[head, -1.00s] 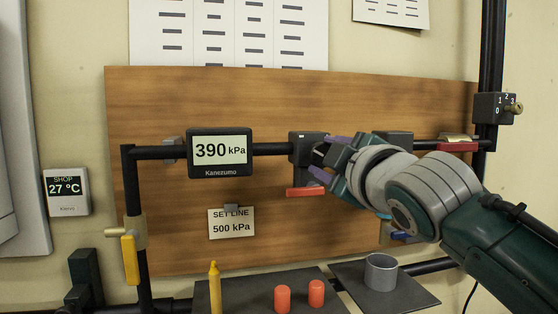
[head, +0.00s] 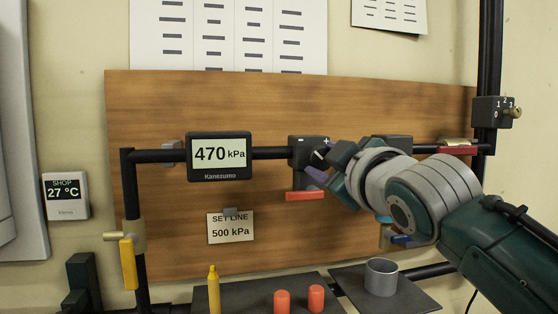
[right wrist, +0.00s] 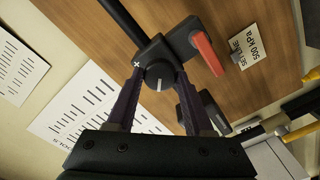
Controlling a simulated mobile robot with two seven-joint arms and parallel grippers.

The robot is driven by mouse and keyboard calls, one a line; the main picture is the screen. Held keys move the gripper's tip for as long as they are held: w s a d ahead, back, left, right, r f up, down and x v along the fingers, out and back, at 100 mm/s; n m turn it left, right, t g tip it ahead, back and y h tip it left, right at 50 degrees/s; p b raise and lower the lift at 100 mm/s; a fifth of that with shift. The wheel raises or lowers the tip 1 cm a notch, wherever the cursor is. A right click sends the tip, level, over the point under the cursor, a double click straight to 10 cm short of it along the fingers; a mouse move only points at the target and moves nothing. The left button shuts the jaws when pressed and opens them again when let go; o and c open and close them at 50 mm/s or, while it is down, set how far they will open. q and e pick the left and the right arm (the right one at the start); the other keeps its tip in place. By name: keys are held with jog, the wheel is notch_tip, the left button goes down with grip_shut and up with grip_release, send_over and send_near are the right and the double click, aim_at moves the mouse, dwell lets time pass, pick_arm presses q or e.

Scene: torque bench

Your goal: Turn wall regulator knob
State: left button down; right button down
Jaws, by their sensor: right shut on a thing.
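The regulator (head: 303,152) is a dark block on the black pipe, with a plus mark at its top edge. Its round dark knob (right wrist: 158,76) with a white line shows in the right wrist view. My right gripper (head: 322,165) is shut on the knob, one finger at each side, and hides most of it in the head view. The gauge (head: 220,152) reads 470 kPa. The card (head: 230,227) below it says SET LINE 500 kPa. A red lever (head: 304,196) lies level under the regulator; it also shows in the right wrist view (right wrist: 207,53). My left gripper is not in view.
A yellow-handled valve (head: 129,262) hangs at the left pipe. A selector switch (head: 494,111) is at the upper right. Below stand a yellow marker (head: 214,290), two orange caps (head: 316,297) and a grey cup (head: 381,277) on dark shelves. A thermostat (head: 65,196) is at left.

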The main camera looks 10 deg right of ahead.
jog(key=shift+c, duration=1.4)
grip_release()
jog(key=shift+s, duration=0.1)
jog(key=shift+s+f, duration=0.1)
jog(key=shift+s, duration=0.1)
jog(key=s+b, duration=0.4)
jog(key=s, duration=0.5)
jog(key=shift+s+d+b, duration=0.15)
jog(key=shift+s+b, duration=0.05)
jog(key=shift+b, duration=0.1)
